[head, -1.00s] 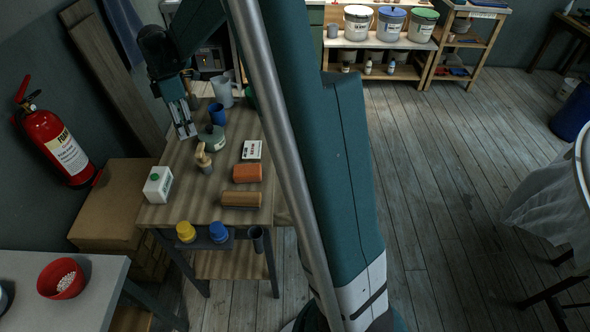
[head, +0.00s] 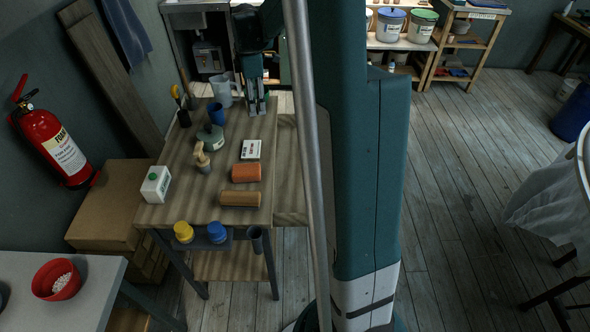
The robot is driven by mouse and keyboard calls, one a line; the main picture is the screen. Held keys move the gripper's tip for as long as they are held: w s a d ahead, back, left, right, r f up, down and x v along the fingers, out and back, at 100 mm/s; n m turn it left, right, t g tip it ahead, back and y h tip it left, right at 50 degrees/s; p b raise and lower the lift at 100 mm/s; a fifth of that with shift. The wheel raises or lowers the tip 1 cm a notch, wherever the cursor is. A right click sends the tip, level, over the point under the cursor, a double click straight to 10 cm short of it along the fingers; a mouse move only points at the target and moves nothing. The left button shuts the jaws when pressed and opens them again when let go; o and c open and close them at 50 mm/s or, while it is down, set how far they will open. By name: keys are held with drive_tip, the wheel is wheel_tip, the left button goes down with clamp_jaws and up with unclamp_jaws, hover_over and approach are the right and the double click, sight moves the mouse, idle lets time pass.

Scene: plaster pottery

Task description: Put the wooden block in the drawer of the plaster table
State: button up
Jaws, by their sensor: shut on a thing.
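The plaster table (head: 217,175) is a wooden-topped table on dark legs at left centre. A brown block (head: 240,198) that looks wooden lies near its front right corner, apart from my gripper. My gripper (head: 256,111) points down at the table's far right corner. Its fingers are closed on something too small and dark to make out. A lower wooden section (head: 291,170) juts out from the table's right side. It may be the open drawer; my arm hides part of it, and I cannot see its inside clearly.
An orange block (head: 246,173), a white labelled box (head: 251,149), a wooden tool (head: 202,158), a grey-green pot (head: 210,138), a blue cup (head: 216,113), a clear jug (head: 222,90) and a white carton (head: 155,184) stand on the table. Yellow (head: 183,232) and blue (head: 217,232) jars sit at its front.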

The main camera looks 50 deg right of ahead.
drive_tip(key=s+d+m+b, duration=0.1)
drive_tip(key=s+d+m, duration=0.2)
drive_tip(key=s+d, duration=1.3)
hover_over(304, 162)
drive_tip(key=d, duration=0.6)
wheel_tip(304, 162, down, 15)
drive_tip(key=shift+s+f, duration=0.35)
drive_tip(key=shift+f, duration=0.1)
drive_tip(key=shift+f+b, duration=0.95)
drive_tip(key=shift+f, duration=2.15)
drive_tip(key=shift+f+b, duration=0.5)
drive_tip(key=shift+f, duration=1.4)
drive_tip(key=shift+f, duration=0.15)
drive_tip(key=o, duration=0.9)
